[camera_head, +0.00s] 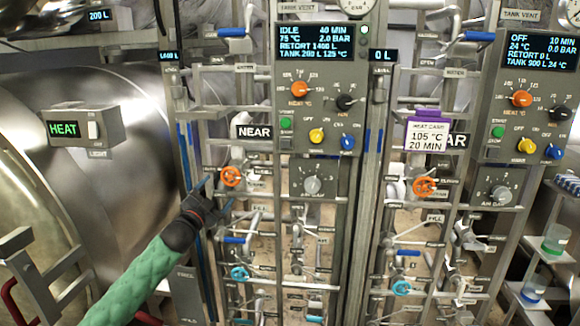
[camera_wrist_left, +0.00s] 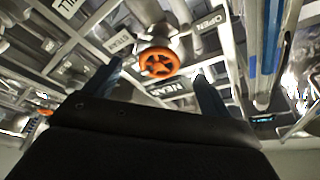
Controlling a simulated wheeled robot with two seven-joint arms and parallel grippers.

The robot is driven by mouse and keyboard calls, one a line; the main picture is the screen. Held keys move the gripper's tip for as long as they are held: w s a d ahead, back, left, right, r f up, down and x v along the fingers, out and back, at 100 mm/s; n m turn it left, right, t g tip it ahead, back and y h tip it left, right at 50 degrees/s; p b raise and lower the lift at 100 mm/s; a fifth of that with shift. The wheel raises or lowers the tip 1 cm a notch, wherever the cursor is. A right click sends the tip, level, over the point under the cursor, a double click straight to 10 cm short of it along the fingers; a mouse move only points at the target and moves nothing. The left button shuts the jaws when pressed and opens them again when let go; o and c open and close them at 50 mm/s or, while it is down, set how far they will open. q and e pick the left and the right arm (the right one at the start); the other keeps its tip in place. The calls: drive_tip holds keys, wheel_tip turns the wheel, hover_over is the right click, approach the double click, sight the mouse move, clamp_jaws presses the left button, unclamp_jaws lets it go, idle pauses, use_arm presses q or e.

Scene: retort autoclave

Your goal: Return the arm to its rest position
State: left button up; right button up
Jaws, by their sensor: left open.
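My left arm, in a green sleeve, comes in from the lower left in the head view. Its black left gripper (camera_head: 212,191) is open and empty in front of the NEAR panel. An orange round valve handle (camera_head: 230,176) is just beyond the fingertips. In the left wrist view the same orange handle (camera_wrist_left: 159,62) shows between the two dark fingers (camera_wrist_left: 155,85) and a little ahead of them. I cannot tell whether a finger touches it. My right gripper is not in view.
A HEAT light box (camera_head: 82,129) juts out at left before a large metal vessel (camera_head: 100,210). A HEAT CARD (camera_head: 428,133) hangs between the panels. Shelves with containers (camera_head: 556,238) stand at right.

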use_arm(q)
drive_tip(key=a+f+n+g+y, duration=0.3)
drive_tip(key=a+f+n+y, duration=0.1)
drive_tip(key=y, duration=0.1)
drive_tip(key=s+d+f+n+g+y, duration=0.1)
drive_tip(key=s+d+f+n+g, duration=0.3)
drive_tip(key=s+f, duration=1)
drive_tip(key=s+d+f+n+g, duration=0.1)
drive_tip(key=s+d+f+g, duration=0.55)
drive_tip(key=s+f, duration=0.8)
drive_tip(key=s+d+f+g, duration=0.2)
drive_tip(key=s+d+f, duration=0.2)
drive_tip(key=s+f, duration=0.7)
drive_tip(key=s+d+f+n+g+h, duration=0.1)
drive_tip(key=s+d+f+g, duration=0.2)
drive_tip(key=s+f, duration=0.8)
drive_tip(key=s+d, duration=0.1)
drive_tip(key=s, duration=0.5)
drive_tip(key=shift+s+d+f+n, duration=0.25)
drive_tip(key=shift+d+f+n, duration=0.05)
